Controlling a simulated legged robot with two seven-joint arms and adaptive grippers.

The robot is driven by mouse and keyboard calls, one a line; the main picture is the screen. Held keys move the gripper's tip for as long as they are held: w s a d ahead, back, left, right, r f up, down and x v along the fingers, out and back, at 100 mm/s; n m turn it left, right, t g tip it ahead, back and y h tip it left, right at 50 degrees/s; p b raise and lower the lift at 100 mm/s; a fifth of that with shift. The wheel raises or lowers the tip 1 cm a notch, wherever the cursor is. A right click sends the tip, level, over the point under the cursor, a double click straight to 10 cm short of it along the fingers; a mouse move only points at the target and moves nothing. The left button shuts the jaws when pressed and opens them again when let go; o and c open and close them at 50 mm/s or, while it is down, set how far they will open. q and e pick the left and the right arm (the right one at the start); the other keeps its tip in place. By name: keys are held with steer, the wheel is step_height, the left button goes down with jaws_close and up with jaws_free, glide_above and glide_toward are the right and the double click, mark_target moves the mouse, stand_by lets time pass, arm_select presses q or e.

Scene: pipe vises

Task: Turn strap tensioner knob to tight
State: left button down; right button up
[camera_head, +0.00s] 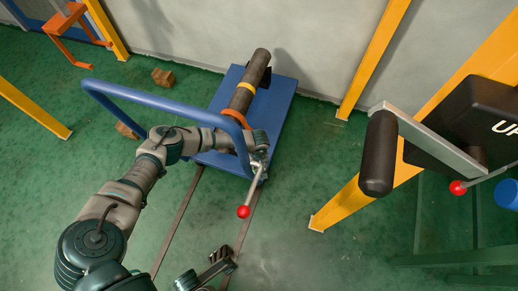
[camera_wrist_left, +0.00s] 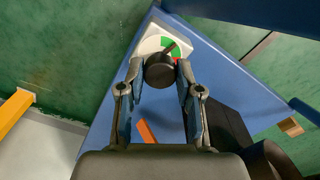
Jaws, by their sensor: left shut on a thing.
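The tensioner knob (camera_wrist_left: 160,71) is a round black knob on a white dial plate with green and red marks (camera_wrist_left: 150,44). In the left wrist view its dark pointer reaches toward the upper right, over the green part. My left gripper (camera_wrist_left: 160,76) has its fingers on either side of the knob, shut on it. In the head view my left gripper (camera_head: 257,160) is at the near end of the blue cart, and the knob is hidden there. My right gripper (camera_head: 220,262) shows small and dark at the bottom edge; its finger opening is unclear.
The blue cart (camera_head: 284,95) carries a dark pipe (camera_head: 257,68) with yellow and orange bands. A red-ended lever (camera_head: 243,211) hangs near my left gripper. Yellow posts (camera_head: 372,62) and a dark-gripped bar (camera_head: 378,155) stand right.

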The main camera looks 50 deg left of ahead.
arm_select(q)
steer(key=shift+w+a+r, duration=0.1)
steer(key=shift+w, duration=0.1)
steer(key=c, duration=1.1)
jaws_free()
steer(key=o, duration=0.3)
steer(key=shift+s, duration=0.1)
steer(key=shift+o, duration=0.2)
step_height(320, 180, up, 12)
steer(key=shift+f, duration=0.2)
